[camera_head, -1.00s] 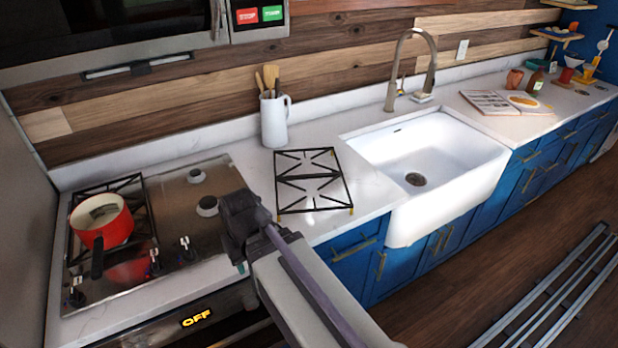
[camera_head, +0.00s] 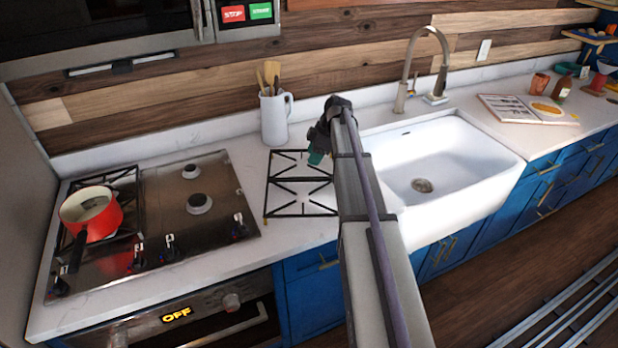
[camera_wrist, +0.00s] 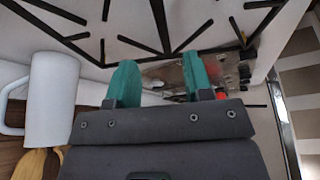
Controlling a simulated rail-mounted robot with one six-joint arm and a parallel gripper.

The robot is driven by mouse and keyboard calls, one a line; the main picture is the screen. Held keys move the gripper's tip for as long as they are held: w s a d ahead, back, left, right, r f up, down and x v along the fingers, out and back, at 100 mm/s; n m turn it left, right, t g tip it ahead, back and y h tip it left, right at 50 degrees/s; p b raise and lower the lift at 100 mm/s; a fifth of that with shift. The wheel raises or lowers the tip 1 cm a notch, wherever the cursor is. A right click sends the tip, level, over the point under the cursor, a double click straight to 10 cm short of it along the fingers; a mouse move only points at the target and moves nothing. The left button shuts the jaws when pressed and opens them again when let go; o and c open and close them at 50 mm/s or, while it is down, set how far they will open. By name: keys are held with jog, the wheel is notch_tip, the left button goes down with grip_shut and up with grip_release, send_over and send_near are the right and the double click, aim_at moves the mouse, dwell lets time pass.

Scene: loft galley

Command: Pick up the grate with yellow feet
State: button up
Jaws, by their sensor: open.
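The black grate (camera_head: 290,208) lies on the white counter between the stovetop and the sink. A touch of yellow shows at its front left corner. My arm hides its right part. In the wrist view, the grate's dark bars (camera_wrist: 140,45) cross the top of the picture, beyond my fingertips. My gripper (camera_head: 317,157) is over the grate's back right part in the head view, with its teal fingertips pointing down. In the wrist view the two teal fingers of my gripper (camera_wrist: 161,80) are apart, with nothing held between them.
A white pitcher with wooden utensils (camera_head: 275,118) stands behind the grate; it also shows in the wrist view (camera_wrist: 52,100). The stovetop (camera_head: 190,230) with a red pot (camera_head: 95,218) is left. The white sink (camera_head: 450,165) and faucet (camera_head: 425,55) are right.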

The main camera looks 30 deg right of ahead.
aim_at(302, 178)
jog(key=b+x, duration=1)
jog(key=x, duration=0.1)
jog(key=shift+s+d+f, duration=0.15)
jog(key=shift+f, duration=0.1)
jog(key=shift+r, duration=0.25)
jog(key=shift+c, duration=0.2)
grip_shut()
